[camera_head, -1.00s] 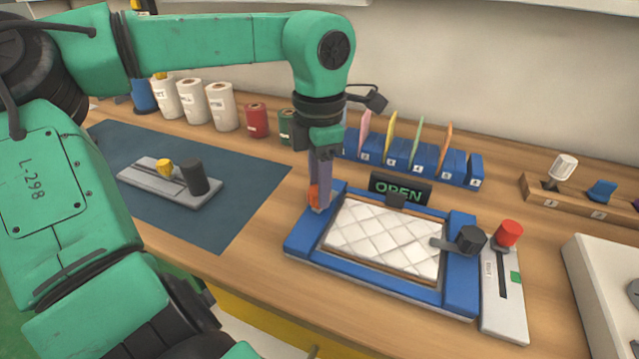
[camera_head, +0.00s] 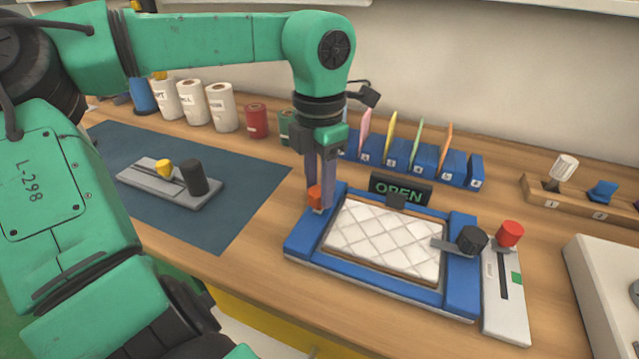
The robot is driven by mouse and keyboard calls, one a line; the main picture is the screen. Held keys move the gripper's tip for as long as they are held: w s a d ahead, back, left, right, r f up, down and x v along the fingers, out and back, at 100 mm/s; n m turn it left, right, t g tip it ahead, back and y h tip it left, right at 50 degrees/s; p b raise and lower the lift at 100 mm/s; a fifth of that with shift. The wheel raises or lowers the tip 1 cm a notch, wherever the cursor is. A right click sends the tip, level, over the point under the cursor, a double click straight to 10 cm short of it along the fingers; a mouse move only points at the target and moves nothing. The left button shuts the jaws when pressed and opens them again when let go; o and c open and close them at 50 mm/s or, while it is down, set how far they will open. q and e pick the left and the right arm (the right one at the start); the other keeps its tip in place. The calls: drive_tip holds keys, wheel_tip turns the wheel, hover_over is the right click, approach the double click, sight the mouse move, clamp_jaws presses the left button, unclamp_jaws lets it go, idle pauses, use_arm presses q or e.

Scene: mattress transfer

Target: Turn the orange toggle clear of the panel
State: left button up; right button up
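The orange toggle (camera_head: 315,197) stands at the left end of the blue frame (camera_head: 300,242). My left gripper (camera_head: 319,204) points straight down over it, with one finger on each side, and appears shut on it. The fingers partly hide the toggle, so its exact angle to the panel is hard to tell. The white quilted panel (camera_head: 384,238) lies flat inside the frame. A black knob with a grey bar (camera_head: 471,240) sits at the frame's right end, the bar reaching over the panel's edge. My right gripper is not in view.
A black OPEN sign (camera_head: 400,188) stands behind the frame. A grey slider with a red knob (camera_head: 509,234) is beside it on the right. Blue card holders (camera_head: 425,162) stand behind. A dark mat (camera_head: 235,190) with a grey fixture (camera_head: 150,180) lies left.

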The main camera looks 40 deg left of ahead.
sight(319, 191)
use_arm(q)
drive_tip(key=o, duration=0.4)
wheel_tip(319, 191, up, 15)
drive_tip(key=shift+f+p, duration=0.2)
drive_tip(key=shift+p, duration=1.05)
